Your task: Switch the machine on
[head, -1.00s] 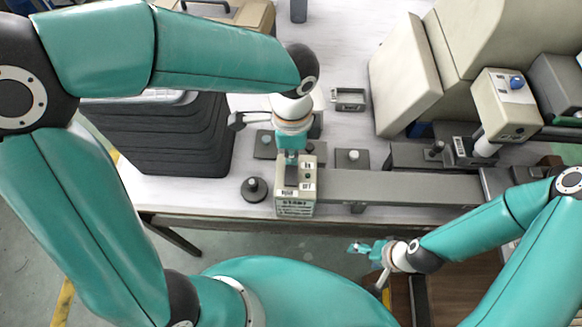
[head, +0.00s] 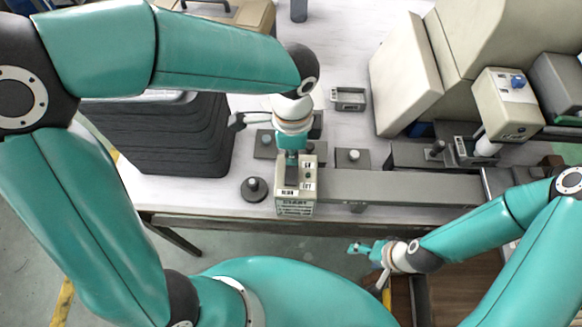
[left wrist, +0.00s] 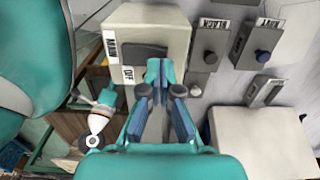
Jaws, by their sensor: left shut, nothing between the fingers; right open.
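A beige switch box (head: 296,207) stands at the table's front edge, with a dark switch part and small white labels on top. My left gripper (head: 291,180) is shut and empty, at the top of this box and covering part of the switch. In the left wrist view the box (left wrist: 175,30) shows MAIN and OFF labels and a dark flat switch part (left wrist: 143,52). The shut fingertips (left wrist: 160,68) are right beside this part; I cannot tell whether they touch it. My right gripper (head: 356,248) is open and empty, in front of the table.
A black tray stack (head: 160,140) stands left of the box. A round black knob base (head: 254,189) is close by. Small grey boxes with knobs (head: 352,158) stand behind the grey rail (head: 390,187). Beige machine housings (head: 405,75) fill the back right.

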